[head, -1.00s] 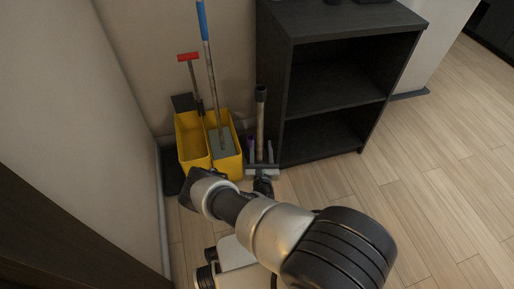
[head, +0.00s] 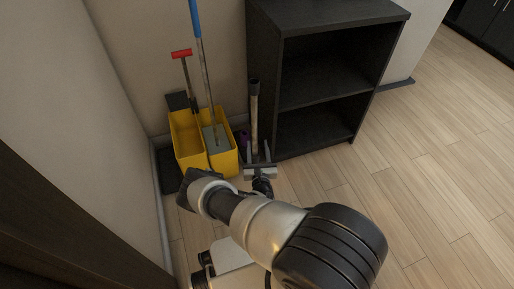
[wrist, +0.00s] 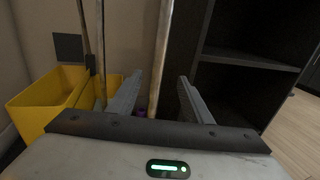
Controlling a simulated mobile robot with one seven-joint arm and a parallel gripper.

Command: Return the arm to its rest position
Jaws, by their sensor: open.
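My arm reaches forward from the bottom of the head view. My gripper (head: 260,158) is at its far end, low over the floor, in front of the gap between the yellow bucket and the dark shelf. In the wrist view my gripper (wrist: 158,92) shows two grey fingers spread apart, with nothing held. A pole (wrist: 161,50) stands upright beyond the fingers and shows between them. The same pole (head: 254,115) is behind the gripper in the head view. I cannot tell whether it touches a finger.
A yellow two-part bucket (head: 186,150) with a blue-handled mop (head: 201,60) and a red-handled tool (head: 182,54) stands left of my gripper. A dark open shelf (head: 330,100) stands to the right. Walls close off the left and back. The wooden floor (head: 440,150) at right is clear.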

